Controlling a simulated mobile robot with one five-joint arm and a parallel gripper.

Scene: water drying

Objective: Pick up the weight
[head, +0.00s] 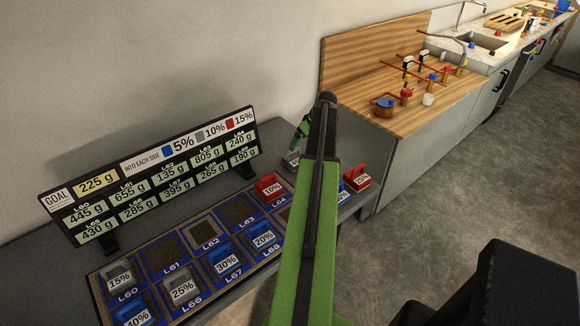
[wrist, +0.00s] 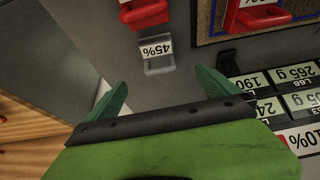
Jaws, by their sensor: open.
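A grey weight labelled 45% (wrist: 158,62) lies on the dark grey table just ahead of my gripper in the wrist view, centred between the fingers but apart from them. In the head view a grey weight (head: 291,161) shows just below my gripper (head: 303,128), partly hidden by my arm. My green fingers (wrist: 162,84) are spread open and empty. Other weights show in the head view: a red 10% one (head: 268,187), a red 25% one (head: 359,178), and grey 15% (head: 120,280) and 25% (head: 181,289) ones.
A board with blue-edged squares (head: 163,257) holds several weights. A black sign with gram values (head: 150,175) stands behind it, close to my gripper's right in the wrist view. A wooden counter (head: 385,80) adjoins the table's right. Open floor (head: 450,180) lies right.

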